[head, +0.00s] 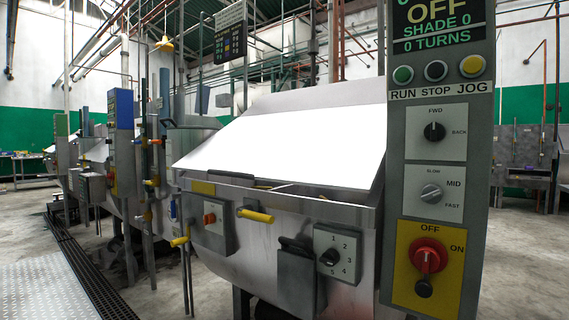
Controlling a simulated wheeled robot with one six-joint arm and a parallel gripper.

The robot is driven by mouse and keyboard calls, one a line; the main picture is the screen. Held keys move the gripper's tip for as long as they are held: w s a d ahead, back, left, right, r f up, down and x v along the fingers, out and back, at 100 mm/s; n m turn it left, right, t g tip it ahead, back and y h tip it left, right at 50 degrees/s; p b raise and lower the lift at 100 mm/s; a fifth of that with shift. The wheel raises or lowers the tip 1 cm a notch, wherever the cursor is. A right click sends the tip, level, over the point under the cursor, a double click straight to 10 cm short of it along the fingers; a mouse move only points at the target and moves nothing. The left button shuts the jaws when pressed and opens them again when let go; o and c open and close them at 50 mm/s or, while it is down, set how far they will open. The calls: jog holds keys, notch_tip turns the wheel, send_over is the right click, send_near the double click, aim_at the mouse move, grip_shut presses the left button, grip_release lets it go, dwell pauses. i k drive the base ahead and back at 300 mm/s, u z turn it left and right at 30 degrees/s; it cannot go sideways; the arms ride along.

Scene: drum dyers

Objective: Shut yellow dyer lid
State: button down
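A steel dyer (270,250) with a yellow plate (203,188) near the left of its front rim fills the middle of the head view. Its wide lid (285,135), glaring white, slopes up and back above the trough, and a dark gap shows along the front rim, so the lid looks open. Yellow-ended handles (256,215) stick out at the front. The inside of the trough is mostly hidden. My gripper is not in view.
A tall control panel (437,180) stands close on the right, its display reading OFF, SHADE 0, 0 TURNS. It hides the dyer's right end. A numbered dial box (337,255) juts from the front. More machines (120,150) stand back left. Floor at lower left is clear, beside a drain grate (85,265).

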aim_at(344, 148)
jog(key=u, duration=0.65)
jog(key=i, duration=0.85)
jog(key=u, duration=0.9)
